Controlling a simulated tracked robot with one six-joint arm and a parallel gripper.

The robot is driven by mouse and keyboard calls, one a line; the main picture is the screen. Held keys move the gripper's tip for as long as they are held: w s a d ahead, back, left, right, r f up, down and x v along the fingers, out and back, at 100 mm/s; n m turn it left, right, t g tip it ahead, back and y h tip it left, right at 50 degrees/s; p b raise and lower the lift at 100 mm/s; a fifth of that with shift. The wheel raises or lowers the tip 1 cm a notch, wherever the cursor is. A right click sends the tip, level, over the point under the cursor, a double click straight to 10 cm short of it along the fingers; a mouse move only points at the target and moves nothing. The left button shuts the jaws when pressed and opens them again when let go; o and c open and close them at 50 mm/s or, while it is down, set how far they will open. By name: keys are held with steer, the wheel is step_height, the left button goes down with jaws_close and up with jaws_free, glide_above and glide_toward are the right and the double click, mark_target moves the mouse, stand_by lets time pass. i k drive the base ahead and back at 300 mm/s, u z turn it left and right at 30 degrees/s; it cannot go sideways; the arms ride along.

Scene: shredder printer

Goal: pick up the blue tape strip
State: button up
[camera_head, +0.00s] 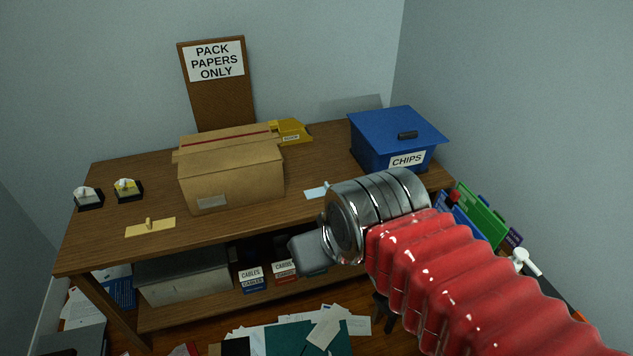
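The blue tape strip (316,192) is a small pale blue strip lying flat on the wooden table (105,240), right of the cardboard box. A small raised tab shows at its right end, close to the outline of my arm. My gripper (305,254) is a grey shape at the end of my metal and red arm. In the picture it appears below the strip, over the table's front edge and apart from the strip. Its fingers are not clearly visible, so I cannot tell whether it is open.
A cardboard box (232,182) stands mid-table, with a yellow dispenser (290,131) behind it. A blue CHIPS bin (385,137) stands at the right. A yellow tape strip (150,227) lies front left, near two small holders (127,191). A lower shelf holds boxes; papers lie below.

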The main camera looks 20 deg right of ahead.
mark_target(315, 193)
steer(key=z, duration=0.05)
steer(key=i, duration=1.2)
